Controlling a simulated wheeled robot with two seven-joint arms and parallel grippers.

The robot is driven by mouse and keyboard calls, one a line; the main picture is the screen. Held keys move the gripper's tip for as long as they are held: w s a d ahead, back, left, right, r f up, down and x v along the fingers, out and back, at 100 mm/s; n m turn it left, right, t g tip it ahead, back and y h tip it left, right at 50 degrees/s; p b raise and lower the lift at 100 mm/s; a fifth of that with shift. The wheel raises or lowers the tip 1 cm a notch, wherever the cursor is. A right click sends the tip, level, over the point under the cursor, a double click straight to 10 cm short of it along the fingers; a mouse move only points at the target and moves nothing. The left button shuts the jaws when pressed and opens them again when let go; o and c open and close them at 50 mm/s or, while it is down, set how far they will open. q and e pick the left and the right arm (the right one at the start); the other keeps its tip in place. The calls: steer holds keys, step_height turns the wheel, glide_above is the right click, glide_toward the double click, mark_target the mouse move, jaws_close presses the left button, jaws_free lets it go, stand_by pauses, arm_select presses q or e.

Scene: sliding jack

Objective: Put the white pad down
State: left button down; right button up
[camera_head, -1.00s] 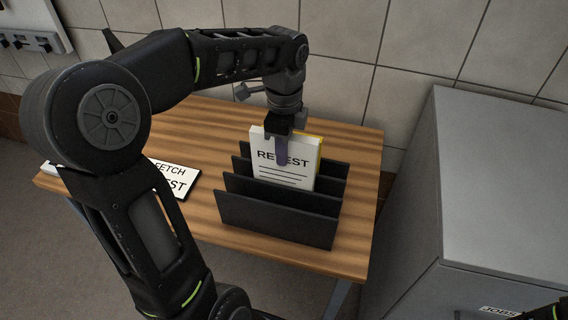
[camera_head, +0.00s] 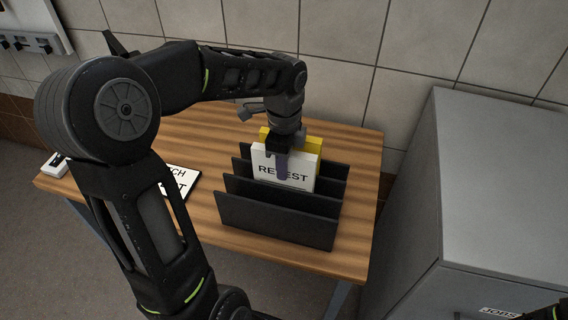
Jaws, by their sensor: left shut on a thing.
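The white pad (camera_head: 302,174), printed RETEST, stands upright in a slot of the black rack (camera_head: 275,221) on the wooden table. Its lower part is hidden behind a rack divider. My left gripper (camera_head: 282,166) is shut on the pad's upper edge, one finger showing over its printed face. A yellow pad (camera_head: 313,144) stands just behind the white one, partly hidden by it and by my gripper. Of my right arm only a dark piece shows at the lower right corner; its gripper is out of view.
A sign (camera_head: 181,181) with partly hidden lettering lies on the table (camera_head: 345,256) left of the rack, behind my left arm. A small white device (camera_head: 56,165) sits at the table's left edge. A grey cabinet (camera_head: 490,190) stands to the right. A tiled wall is behind.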

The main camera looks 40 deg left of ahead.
arm_select(q)
steer(key=c, duration=1.3)
jaws_free()
steer(key=shift+f, duration=0.1)
step_height(320, 180, up, 12)
steer(key=shift+r, duration=0.2)
